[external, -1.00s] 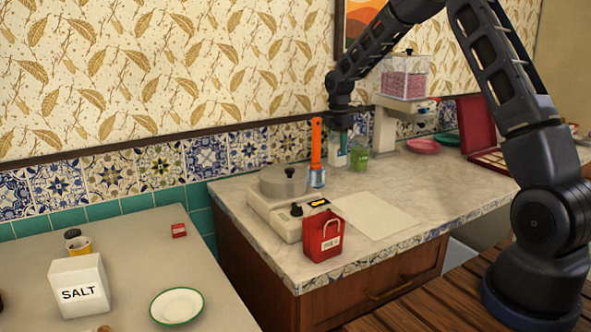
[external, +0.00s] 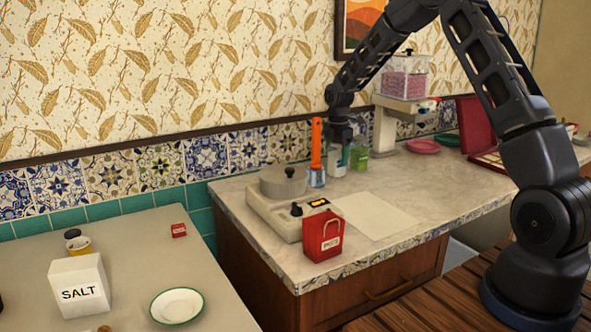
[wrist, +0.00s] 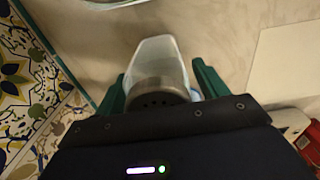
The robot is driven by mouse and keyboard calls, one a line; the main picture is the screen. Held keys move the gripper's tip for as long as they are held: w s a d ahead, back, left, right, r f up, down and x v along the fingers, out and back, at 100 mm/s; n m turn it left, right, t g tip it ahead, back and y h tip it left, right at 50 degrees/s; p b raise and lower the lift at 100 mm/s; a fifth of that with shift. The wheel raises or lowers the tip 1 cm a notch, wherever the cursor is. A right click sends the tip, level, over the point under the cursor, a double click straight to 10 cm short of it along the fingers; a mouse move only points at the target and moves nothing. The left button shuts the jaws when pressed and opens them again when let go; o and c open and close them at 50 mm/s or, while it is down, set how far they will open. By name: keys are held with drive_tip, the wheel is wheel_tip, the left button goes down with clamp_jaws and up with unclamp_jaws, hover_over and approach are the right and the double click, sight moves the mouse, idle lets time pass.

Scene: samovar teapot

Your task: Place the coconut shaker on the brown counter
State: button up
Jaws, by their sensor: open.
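The shaker (wrist: 158,75), pale and translucent with a perforated metal top, stands between the green fingers of my gripper (wrist: 158,72) in the wrist view. The fingers are open on either side of it; I cannot tell whether either one touches it. In the external view the shaker (external: 337,166) is on the marble-topped counter near the tiled wall, with my gripper (external: 338,146) pointing down over it and partly hiding it. A brown slatted wooden surface (external: 425,305) is at the lower right, by my arm's base.
A dispenser (external: 404,85) stands behind right.

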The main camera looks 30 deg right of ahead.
wheel_tip(320, 180, up, 12)
drive_tip(key=shift+f, duration=0.15)
drive_tip(key=shift+s+r, duration=0.15)
drive_tip(key=shift+r, duration=0.4)
drive_tip(key=s+a+r+m+t, duration=0.15)
drive_tip(key=s+r+m, duration=0.25)
drive_tip(key=s+r, duration=0.65)
drive_tip(key=s+a+r+m+t, duration=0.15)
drive_tip(key=s+r+m, duration=0.45)
drive_tip(key=s, duration=0.8)
drive_tip(key=s+m+t, duration=0.1)
drive_tip(key=s+m, duration=0.7)
drive_tip(key=s, duration=1.7)
drive_tip(key=shift+s+a+t, duration=0.15)
drive_tip(key=shift+a+t, duration=0.15)
drive_tip(key=shift+a, duration=0.05)
